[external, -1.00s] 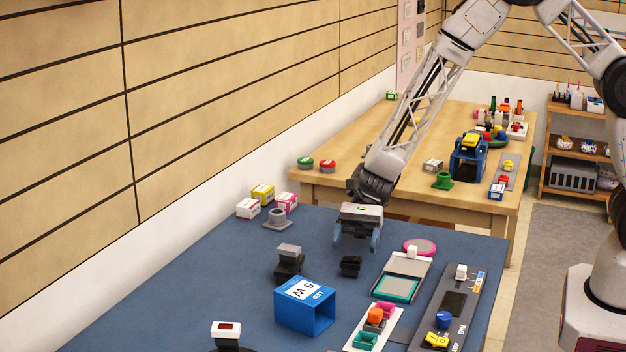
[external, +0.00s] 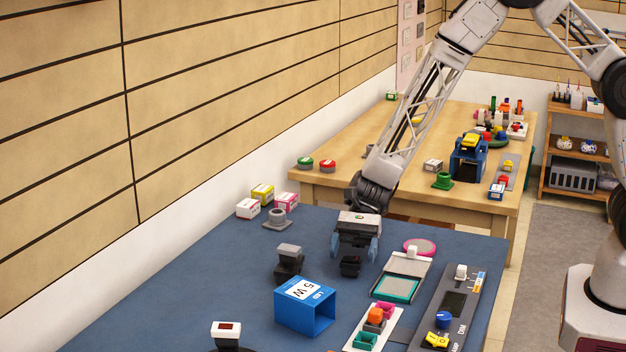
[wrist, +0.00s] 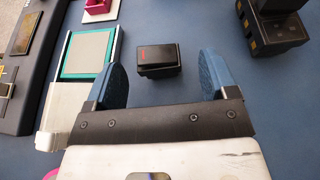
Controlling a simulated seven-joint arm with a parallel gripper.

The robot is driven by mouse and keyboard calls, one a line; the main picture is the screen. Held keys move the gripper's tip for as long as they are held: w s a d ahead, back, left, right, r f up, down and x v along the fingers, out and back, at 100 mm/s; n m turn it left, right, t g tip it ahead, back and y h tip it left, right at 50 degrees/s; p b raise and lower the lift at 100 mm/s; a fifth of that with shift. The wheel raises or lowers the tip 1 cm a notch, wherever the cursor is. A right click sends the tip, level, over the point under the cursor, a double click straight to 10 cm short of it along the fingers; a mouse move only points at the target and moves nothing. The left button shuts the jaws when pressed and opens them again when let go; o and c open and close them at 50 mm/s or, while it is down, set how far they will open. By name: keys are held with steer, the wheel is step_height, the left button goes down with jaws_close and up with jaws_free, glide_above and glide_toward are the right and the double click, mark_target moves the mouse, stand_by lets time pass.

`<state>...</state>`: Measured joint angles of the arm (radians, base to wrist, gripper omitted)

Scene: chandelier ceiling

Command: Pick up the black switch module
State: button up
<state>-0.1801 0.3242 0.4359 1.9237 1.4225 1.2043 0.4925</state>
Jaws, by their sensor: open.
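The black switch module (external: 350,268) is a small black block with a red mark on its top. It lies on the blue table mat, and in the wrist view (wrist: 160,58) it sits just beyond and between my fingertips. My gripper (external: 355,256) has blue finger pads and is directly above the module in the external view. In the wrist view my gripper (wrist: 160,75) is open, with one finger on each side of the module and visible space on both sides. The fingers partly frame the module in the external view.
A black stacked part with a grey top (external: 289,262) stands to the left, and a blue box (external: 305,308) is in front. A grey panel with a teal-framed window (external: 396,288) lies close on the right. Bare blue mat (external: 215,285) extends to the left.

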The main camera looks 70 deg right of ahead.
mark_target(352, 258)
steer(key=shift+x, duration=2.45)
steer(key=shift+s, duration=0.1)
steer(key=shift+c, duration=0.4)
steer(key=c, duration=0.9)
steer(key=shift+r, duration=0.15)
steer(key=shift+r, duration=4.85)
